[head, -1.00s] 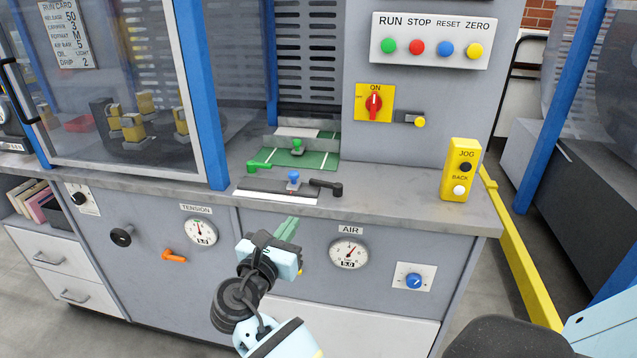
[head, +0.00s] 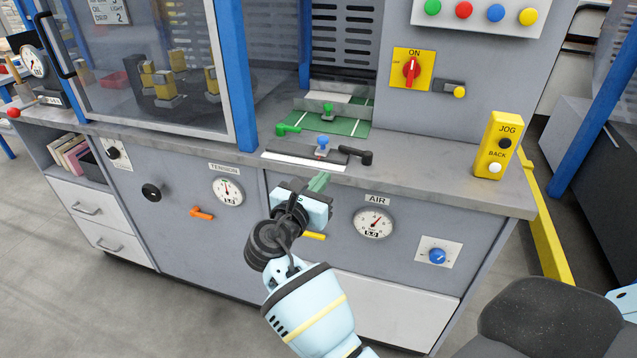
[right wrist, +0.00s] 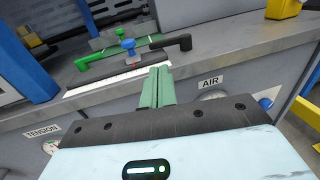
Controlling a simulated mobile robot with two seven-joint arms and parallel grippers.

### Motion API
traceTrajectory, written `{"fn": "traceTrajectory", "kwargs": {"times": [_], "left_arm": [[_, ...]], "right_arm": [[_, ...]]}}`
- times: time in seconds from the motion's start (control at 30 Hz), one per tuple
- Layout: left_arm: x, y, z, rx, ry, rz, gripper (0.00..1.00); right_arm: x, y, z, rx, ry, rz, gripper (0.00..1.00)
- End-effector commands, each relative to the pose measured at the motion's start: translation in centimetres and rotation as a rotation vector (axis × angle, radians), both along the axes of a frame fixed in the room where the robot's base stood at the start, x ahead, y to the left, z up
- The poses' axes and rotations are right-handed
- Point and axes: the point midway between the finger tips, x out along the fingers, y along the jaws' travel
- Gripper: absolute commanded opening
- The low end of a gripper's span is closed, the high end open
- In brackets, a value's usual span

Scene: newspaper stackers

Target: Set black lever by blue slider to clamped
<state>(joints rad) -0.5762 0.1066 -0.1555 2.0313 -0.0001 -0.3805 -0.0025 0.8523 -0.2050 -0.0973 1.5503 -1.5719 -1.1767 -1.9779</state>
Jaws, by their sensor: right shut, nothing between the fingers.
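The black lever (head: 355,153) lies on the counter at the right end of a dark rail. It also shows in the right wrist view (right wrist: 172,44), its arm lying sideways with a round knob at the right. The blue slider (head: 322,146) stands on the rail to its left; in the right wrist view it is the blue knob (right wrist: 128,45). A white scale strip (head: 303,162) runs along the rail's front. My right gripper (head: 319,181) is shut and empty, its green fingers just in front of the counter edge, apart from the lever. My left gripper is not in view.
A green lever (head: 287,129) and green slider (head: 328,110) sit behind the rail. A blue post (head: 235,80) stands left, a yellow JOG box (head: 498,146) right. Gauges, an orange handle (head: 202,213) and a blue knob (head: 437,256) are on the front panel.

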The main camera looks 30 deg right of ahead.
Motion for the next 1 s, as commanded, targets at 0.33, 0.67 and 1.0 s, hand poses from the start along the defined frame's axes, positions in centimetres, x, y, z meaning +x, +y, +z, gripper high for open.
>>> {"fn": "traceTrajectory", "kwargs": {"times": [0.33, 0.67, 1.0], "left_arm": [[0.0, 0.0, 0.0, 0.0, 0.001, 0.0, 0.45], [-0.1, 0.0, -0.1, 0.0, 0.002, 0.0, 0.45], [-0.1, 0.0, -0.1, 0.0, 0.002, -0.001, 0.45]], "right_arm": [[3.3, -5.7, 0.1, -0.002, 0.001, -0.002, 0.0], [5.1, -8.7, 0.0, 0.0, 0.0, 0.0, 0.0], [5.3, -9.0, 0.0, 0.001, 0.001, 0.0, 0.0]]}}
